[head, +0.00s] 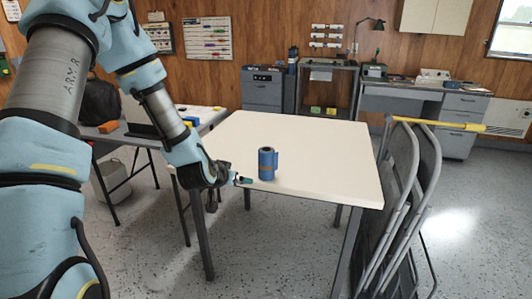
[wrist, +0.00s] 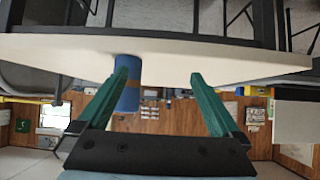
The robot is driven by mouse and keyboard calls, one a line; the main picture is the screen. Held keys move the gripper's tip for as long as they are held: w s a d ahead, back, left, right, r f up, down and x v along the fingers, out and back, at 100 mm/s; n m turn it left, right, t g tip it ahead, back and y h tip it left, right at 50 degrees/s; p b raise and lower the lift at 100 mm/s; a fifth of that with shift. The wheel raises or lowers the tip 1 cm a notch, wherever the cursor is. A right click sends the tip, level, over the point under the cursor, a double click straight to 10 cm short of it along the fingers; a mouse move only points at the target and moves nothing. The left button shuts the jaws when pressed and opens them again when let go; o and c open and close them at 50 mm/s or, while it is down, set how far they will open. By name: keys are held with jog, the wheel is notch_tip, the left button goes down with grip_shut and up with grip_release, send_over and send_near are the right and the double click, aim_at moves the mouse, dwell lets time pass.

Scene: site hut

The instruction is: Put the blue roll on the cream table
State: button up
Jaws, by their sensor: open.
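The blue roll (head: 266,164) stands upright on the cream table (head: 315,150), near its front left edge. It has a brown band around its middle and a flap at its right side. My gripper (head: 244,181) is open and empty, just left of the roll at the table's near edge. The wrist view is upside down. There the open green fingers (wrist: 158,72) point toward the table (wrist: 220,65). The roll (wrist: 131,92) shows beyond the left finger, which hides part of it. I cannot tell whether they touch.
Folded grey chairs (head: 402,185) with a yellow-handled tool (head: 440,125) across them stand at the table's right. A side table (head: 205,115) holding a dark bag (head: 100,102) is at left. Cabinets and a desk (head: 415,92) line the back wall. Most of the cream tabletop is clear.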

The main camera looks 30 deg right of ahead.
jog(key=t+h+p, duration=0.2)
send_near(265, 160)
jog(key=w+d+f, duration=0.2)
jog(key=w, duration=0.1)
jog(key=shift+w+d+f, duration=0.15)
jog(key=shift+w+f, duration=0.05)
jog(key=shift+f, duration=0.2)
jog(key=shift+d+r+t+p, duration=0.3)
jog(key=shift+d+t+p, duration=0.1)
jog(key=shift+d, duration=0.15)
jog(key=p+x, duration=0.1)
jog(key=x, duration=0.4)
jog(key=shift+d, duration=0.1)
jog(key=x, duration=0.1)
jog(key=p+x, duration=0.1)
jog(key=x, duration=0.1)
jog(key=p+x, duration=0.1)
jog(key=shift+w+d+r, duration=0.25)
jog(key=shift+w, duration=0.2)
jog(key=shift+w+d+f, duration=0.2)
grip_shut()
